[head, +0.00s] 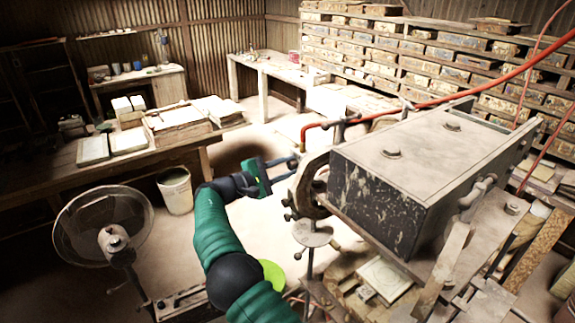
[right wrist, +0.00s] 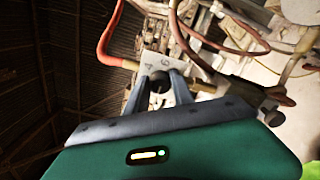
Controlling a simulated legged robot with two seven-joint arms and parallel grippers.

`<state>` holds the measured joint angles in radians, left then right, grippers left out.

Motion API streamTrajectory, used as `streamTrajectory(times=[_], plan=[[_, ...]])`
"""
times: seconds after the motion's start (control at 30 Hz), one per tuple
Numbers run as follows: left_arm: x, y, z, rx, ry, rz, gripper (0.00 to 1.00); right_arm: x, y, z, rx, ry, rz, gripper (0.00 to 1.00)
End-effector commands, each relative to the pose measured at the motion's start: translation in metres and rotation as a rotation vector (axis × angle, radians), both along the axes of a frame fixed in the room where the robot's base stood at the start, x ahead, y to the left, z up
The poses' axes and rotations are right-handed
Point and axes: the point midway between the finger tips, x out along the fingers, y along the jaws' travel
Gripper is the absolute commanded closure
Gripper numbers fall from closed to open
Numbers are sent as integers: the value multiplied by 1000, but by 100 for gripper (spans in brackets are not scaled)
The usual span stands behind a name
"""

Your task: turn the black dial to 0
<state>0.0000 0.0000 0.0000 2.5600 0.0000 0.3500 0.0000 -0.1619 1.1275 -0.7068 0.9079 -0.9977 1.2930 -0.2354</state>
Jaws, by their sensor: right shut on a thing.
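My right gripper (head: 292,168) reaches to the left end of the big tile press (head: 385,190) in the head view. In the right wrist view its two grey fingers (right wrist: 158,88) are closed around a small round black dial (right wrist: 158,77). A pale plate (right wrist: 160,62) behind the dial carries the marks 4 and 6. The rest of its scale is hidden or too small to read, and I cannot tell where the dial points. The dial is not clear in the head view. My left gripper is not in view.
A red hose (head: 440,97) runs over the press, and an orange-red pipe (right wrist: 108,45) passes left of the dial plate. A fan (head: 103,228) and a bucket (head: 175,190) stand at the left. A workbench (head: 60,178) with tiles is behind them.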

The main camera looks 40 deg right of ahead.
Motion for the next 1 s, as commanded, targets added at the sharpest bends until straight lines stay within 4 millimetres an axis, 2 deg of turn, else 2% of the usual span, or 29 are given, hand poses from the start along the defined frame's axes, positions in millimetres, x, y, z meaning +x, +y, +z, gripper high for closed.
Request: streamTrajectory(times=[0.43,0.47,0.6,0.87,1.0], plan=[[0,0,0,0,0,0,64,1,1,-3,7,12,3,100],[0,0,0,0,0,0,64,1,1,-3,7,12,3,69],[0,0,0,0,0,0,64,0,1,-3,5,11,1,50],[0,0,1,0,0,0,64,-1,0,-1,3,9,0,49],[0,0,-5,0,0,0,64,0,9,-3,3,8,1,49]])
